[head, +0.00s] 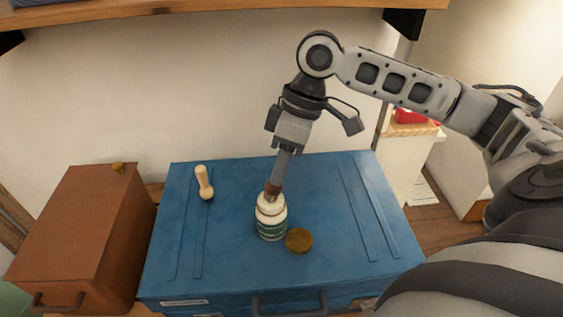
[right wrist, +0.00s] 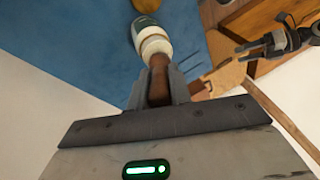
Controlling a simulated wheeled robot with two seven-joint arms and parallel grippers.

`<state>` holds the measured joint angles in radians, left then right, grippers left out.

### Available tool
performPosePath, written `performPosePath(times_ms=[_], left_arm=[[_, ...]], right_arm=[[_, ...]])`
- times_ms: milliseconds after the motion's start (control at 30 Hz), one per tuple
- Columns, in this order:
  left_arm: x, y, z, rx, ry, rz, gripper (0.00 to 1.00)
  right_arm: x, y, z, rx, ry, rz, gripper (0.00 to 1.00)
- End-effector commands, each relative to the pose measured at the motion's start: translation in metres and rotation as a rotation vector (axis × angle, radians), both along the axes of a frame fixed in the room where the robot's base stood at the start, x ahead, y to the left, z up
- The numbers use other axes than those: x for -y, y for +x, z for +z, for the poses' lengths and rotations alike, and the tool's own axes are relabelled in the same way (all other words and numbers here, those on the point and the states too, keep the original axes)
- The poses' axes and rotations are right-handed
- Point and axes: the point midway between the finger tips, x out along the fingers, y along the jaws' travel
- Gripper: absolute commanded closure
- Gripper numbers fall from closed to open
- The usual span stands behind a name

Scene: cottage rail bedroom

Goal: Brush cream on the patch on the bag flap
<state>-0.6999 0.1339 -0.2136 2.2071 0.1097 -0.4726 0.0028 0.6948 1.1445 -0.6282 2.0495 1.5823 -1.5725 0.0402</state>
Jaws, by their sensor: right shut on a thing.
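A white jar with a green label (head: 271,222) stands upright on the blue chest. It also shows in the right wrist view (right wrist: 148,35). My right gripper (head: 276,185) is directly above the jar, pointing down, shut on a brown brush handle (right wrist: 158,80). The handle's lower end is at the jar's mouth; the bristles are hidden, so I cannot tell how deep they are. A round brown-gold lid (head: 299,240) lies beside the jar. Dark parts that look like my left gripper (right wrist: 280,42) show small in the right wrist view. I cannot make out a bag flap or patch.
The blue chest (head: 325,205) has raised straps and a front handle. A pale wooden knobbed tool (head: 204,183) lies on it, left of the jar. A brown box (head: 75,225) with a handle stands at the left. A wooden shelf (head: 230,10) overhangs the back wall.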

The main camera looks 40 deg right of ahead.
Motion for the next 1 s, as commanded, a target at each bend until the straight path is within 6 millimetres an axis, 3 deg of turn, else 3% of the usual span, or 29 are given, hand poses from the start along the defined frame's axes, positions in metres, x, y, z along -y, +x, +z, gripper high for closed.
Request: performPosePath(times_ms=[1000], left_arm=[[-0.0001,0.0,0.0065,0.001,0.0,0.0,0.29]], right_arm=[[-0.0002,-0.0009,-0.0023,-0.005,-0.002,0.001,1.0]])
